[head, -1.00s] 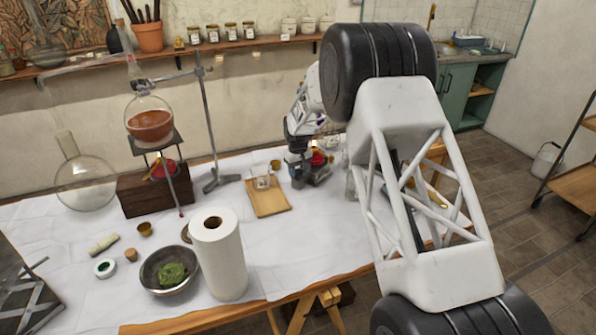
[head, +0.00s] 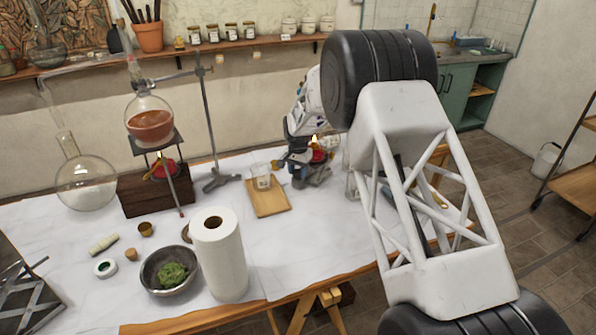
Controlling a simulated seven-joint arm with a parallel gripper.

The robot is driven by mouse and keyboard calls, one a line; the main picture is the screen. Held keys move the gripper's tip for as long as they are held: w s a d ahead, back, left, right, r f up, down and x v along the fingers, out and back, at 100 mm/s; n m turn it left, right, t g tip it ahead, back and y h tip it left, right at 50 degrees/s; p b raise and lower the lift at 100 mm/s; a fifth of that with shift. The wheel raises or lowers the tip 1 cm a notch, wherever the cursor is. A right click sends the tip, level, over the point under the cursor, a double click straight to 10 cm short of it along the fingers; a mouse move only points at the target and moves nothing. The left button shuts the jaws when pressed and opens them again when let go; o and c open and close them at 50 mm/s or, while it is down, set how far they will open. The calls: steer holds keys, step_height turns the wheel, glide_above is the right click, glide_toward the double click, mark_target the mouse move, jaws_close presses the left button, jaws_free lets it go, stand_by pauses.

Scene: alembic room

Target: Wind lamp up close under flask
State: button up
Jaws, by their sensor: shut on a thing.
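A round flask (head: 150,122) of orange-brown liquid sits on a tripod plate at the left. A red lamp (head: 165,169) with a small flame stands under it on a dark wooden block. A second red lamp (head: 319,156), also lit, stands at the middle back on a grey-blue jack (head: 313,176). My gripper (head: 297,164) is low beside this jack, at its left. It is shut on a small part there, seemingly the jack's knob; the fingertips and that part are too small and covered to see clearly. I see no flask directly above the second lamp; my arm covers the area to its right.
A wooden tray (head: 270,204) with a glass beaker (head: 262,177) lies just left of the jack. A metal stand (head: 212,130) rises farther left. A paper roll (head: 219,255) and a steel bowl (head: 168,286) stand in front.

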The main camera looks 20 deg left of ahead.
mark_target(298, 171)
steer(key=shift+m, duration=1.1)
steer(key=o, duration=0.6)
steer(key=shift+o, duration=0.2)
steer(key=shift+r, duration=3.9)
